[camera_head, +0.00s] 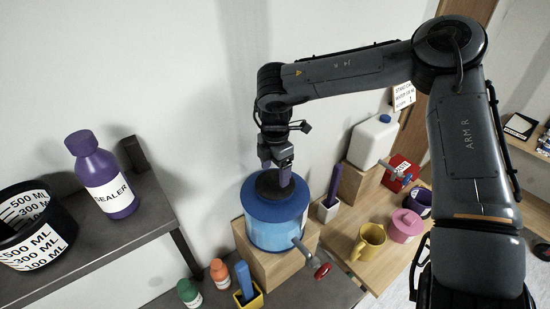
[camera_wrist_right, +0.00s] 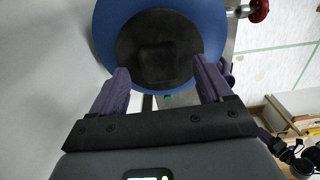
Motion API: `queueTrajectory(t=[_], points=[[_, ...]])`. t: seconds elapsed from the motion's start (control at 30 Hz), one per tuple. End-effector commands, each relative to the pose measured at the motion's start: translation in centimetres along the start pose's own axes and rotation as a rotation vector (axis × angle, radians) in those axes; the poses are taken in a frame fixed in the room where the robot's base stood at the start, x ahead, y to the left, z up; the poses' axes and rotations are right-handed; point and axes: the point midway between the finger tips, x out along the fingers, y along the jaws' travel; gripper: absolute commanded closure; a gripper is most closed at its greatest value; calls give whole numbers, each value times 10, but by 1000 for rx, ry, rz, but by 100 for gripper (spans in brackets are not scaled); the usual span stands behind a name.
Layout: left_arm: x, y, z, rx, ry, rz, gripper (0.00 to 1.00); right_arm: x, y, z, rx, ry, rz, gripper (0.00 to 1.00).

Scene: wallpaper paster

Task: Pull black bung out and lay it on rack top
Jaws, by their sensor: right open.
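The black bung (camera_head: 266,187) sits in the top of a blue drum (camera_head: 272,229) that stands on a wooden block. In the right wrist view the bung (camera_wrist_right: 157,48) is a round black disc with a raised square middle, ringed by the drum's blue top (camera_wrist_right: 105,30). My right gripper (camera_head: 276,168) points down over the bung. Its two purple fingers are apart, one toward each side of the bung's near part; whether they touch it I cannot tell. A dark flat rack top (camera_head: 150,222) is at the left. My left gripper is not in view.
A purple sealer bottle (camera_head: 103,175) and a black measuring bucket (camera_head: 35,235) stand on the rack top, with bare room between and in front. A red-handled tap (camera_head: 320,271) juts from the drum. Small bottles (camera_head: 220,273) stand below. A yellow mug (camera_head: 369,242) is right.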

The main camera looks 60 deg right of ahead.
Motion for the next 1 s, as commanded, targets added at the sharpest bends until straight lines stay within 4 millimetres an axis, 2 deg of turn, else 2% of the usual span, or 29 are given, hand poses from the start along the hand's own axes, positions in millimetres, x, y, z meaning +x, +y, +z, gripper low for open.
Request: queueTrajectory(t=[0.43,0.83,0.87,1.0], points=[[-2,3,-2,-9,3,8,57,7,0,0,0,1,1,23],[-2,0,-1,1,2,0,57,7,0,0,0,1,1,84],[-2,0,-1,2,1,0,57,7,0,0,0,1,1,53],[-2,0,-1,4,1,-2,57,7,0,0,0,1,1,74]])
